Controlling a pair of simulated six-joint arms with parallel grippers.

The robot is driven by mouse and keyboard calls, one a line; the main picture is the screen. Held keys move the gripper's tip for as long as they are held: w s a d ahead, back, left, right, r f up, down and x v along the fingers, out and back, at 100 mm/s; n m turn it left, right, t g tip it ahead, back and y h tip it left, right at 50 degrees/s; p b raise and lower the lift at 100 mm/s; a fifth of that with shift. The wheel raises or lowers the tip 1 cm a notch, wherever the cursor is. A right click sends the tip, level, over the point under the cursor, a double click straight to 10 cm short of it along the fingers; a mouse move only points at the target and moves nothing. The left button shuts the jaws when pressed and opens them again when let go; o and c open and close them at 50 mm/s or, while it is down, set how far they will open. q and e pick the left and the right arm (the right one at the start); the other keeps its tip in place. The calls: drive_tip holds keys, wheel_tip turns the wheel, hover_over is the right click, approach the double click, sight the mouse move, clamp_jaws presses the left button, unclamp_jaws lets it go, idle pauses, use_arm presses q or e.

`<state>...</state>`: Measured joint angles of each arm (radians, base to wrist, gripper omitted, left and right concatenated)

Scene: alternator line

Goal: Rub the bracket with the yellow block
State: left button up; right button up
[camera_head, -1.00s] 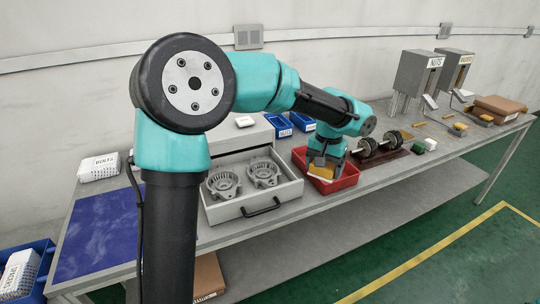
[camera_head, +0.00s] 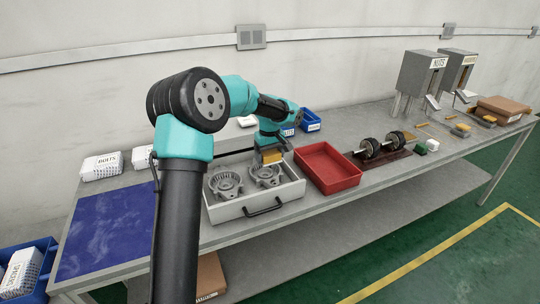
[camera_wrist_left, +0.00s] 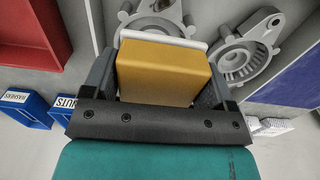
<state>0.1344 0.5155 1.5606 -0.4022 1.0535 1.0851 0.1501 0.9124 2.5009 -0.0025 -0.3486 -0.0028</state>
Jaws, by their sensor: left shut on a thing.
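My left gripper (camera_head: 270,158) is shut on the yellow block (camera_head: 272,156), just above the back of the grey drawer (camera_head: 233,212). In the left wrist view, the block (camera_wrist_left: 165,72), with a pale strip along its far edge, sits between the two dark fingers (camera_wrist_left: 160,78). Two grey brackets lie in the drawer. The right one (camera_head: 266,178) is just below and in front of the block, which hides part of its back; I cannot tell whether they touch. The left bracket (camera_head: 224,184) is clear of the gripper. My right gripper is not in view.
An empty red tray (camera_head: 345,181) stands right of the drawer. Beyond it is a dark rack (camera_head: 384,160) with a rotor-like shaft. Blue bins (camera_head: 310,122) stand behind, and a blue mat (camera_head: 100,232) lies at left.

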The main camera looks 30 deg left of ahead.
sight(276, 185)
use_arm(q)
drive_tip(key=shift+f, duration=0.1)
drive_tip(key=shift+f, duration=3.6)
drive_tip(key=shift+s+d+f, duration=0.2)
drive_tip(key=shift+s+d, duration=0.05)
drive_tip(key=shift+d, duration=0.2)
drive_tip(key=shift+s+d+f, duration=0.2)
drive_tip(key=shift+s+d, duration=0.05)
drive_tip(key=shift+d, duration=0.2)
drive_tip(key=shift+c, duration=0.2)
drive_tip(key=shift+s+d, duration=0.45)
drive_tip(key=shift+d, duration=0.25)
drive_tip(key=shift+s+d, duration=0.4)
drive_tip(key=shift+d, duration=0.25)
drive_tip(key=shift+c, duration=0.4)
drive_tip(key=shift+s, duration=0.25)
drive_tip(key=shift+w+a, duration=0.8)
drive_tip(key=shift+a, duration=0.3)
drive_tip(key=shift+w+a, duration=0.8)
drive_tip(key=shift+a, duration=0.3)
drive_tip(key=shift+r, duration=4.15)
